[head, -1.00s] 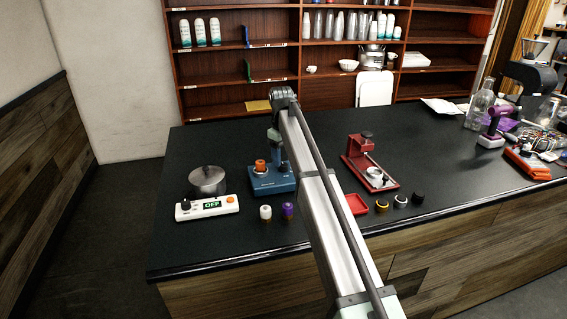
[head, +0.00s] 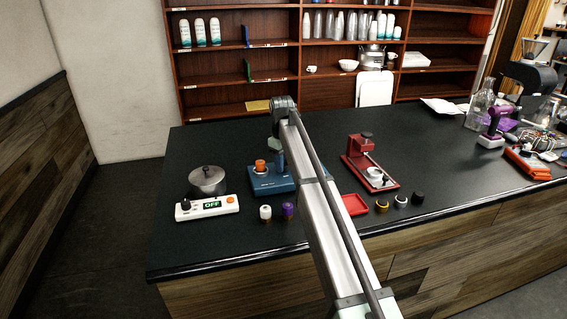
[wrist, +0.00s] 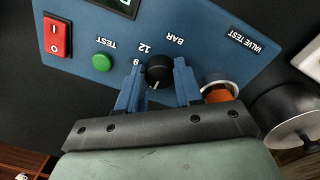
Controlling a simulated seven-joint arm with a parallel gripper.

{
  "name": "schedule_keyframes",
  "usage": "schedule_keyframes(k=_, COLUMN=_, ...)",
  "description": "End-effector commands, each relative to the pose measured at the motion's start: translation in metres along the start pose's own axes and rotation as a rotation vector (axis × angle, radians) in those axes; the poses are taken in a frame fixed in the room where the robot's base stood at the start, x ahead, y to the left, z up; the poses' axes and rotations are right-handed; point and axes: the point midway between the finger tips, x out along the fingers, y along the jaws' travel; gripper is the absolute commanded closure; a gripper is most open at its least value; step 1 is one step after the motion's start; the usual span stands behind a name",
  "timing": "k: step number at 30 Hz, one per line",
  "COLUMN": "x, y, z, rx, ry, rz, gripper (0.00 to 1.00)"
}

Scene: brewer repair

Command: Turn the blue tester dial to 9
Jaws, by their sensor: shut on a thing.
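The blue tester (head: 276,183) stands on the dark counter, left of my arm in the head view. In the wrist view the tester's blue panel (wrist: 205,60) appears upside down, with a black dial (wrist: 159,72) marked BAR. The numbers 12 and 9 show beside the dial. A pale mark on the dial points toward the bottom of the picture. My gripper (wrist: 159,80) has its two blue fingers on either side of the dial, shut on it. In the head view my gripper is mostly hidden behind my arm. The rest of the dial's scale is hidden.
The panel also has a red switch (wrist: 57,37), a green TEST button (wrist: 102,62) and an orange part (wrist: 218,92).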

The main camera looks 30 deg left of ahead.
Motion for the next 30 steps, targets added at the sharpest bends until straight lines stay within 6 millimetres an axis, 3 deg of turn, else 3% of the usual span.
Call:
schedule_keyframes(k=7, x=-0.0001, y=-0.0003, z=-0.0001, rx=0.0, ry=0.0, rz=-0.001, gripper=0.95)
schedule_keyframes(k=19, x=-0.0002, y=-0.0006, z=-0.0002, rx=0.081, ry=-0.004, rz=-0.001, gripper=0.95)
schedule_keyframes(k=30, x=-0.0001, y=-0.0011, z=-0.0005, rx=0.384, ry=-0.019, rz=-0.001, gripper=0.95)
